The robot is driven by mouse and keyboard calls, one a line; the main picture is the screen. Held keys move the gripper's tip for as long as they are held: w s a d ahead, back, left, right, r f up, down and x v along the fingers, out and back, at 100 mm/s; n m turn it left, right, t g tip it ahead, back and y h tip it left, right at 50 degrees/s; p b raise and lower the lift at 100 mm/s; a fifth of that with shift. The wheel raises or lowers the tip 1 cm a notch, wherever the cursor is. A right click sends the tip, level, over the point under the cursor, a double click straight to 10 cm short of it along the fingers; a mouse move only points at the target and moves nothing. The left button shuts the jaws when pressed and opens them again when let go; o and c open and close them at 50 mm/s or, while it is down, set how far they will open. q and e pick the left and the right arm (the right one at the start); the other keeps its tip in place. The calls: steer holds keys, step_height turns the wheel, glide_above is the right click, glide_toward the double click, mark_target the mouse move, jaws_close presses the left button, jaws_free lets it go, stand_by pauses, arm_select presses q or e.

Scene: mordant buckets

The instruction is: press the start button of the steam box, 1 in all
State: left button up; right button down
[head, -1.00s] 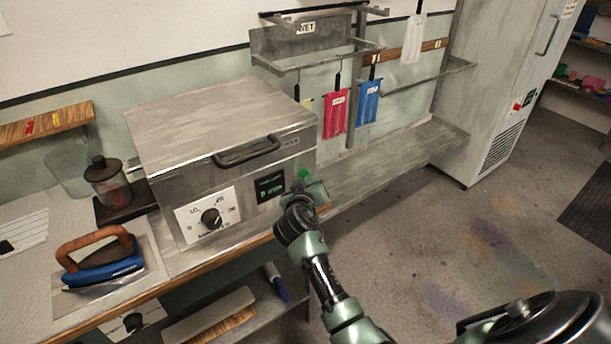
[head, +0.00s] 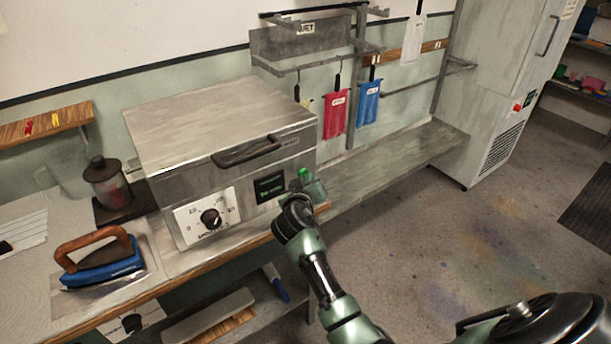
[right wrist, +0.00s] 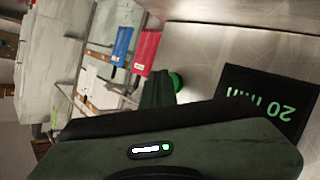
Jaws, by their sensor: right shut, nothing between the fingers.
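The steam box (head: 222,130) is a grey metal box with a black lid handle on the bench. Its front carries a dial (head: 211,219), a dark display (head: 269,186) and a green start button (head: 304,173). In the right wrist view the display (right wrist: 262,100) reads "20 min" upside down, and the green button (right wrist: 178,82) shows beside my fingertips. My right gripper (head: 311,186) is shut and empty, right at the button; it also shows in the right wrist view (right wrist: 158,88). The fingers partly cover the button, and I cannot tell whether they touch it. My left gripper is not in view.
A blue iron (head: 103,262) and a dark-lidded jar (head: 107,182) stand left of the box. A rack with red (head: 336,114) and blue cloths (head: 368,102) hangs behind, right of the box. A tall white cabinet (head: 500,90) stands at right. The floor at right is open.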

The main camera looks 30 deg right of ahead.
steer(key=shift+s, duration=0.1)
steer(key=shift+s+p, duration=0.35)
steer(key=shift+s, duration=0.4)
steer(key=s, duration=0.1)
steer(key=s+p, duration=0.1)
steer(key=s, duration=0.1)
steer(key=s+p, duration=0.1)
steer(key=s, duration=0.1)
steer(key=shift+d, duration=0.3)
stand_by(0.4)
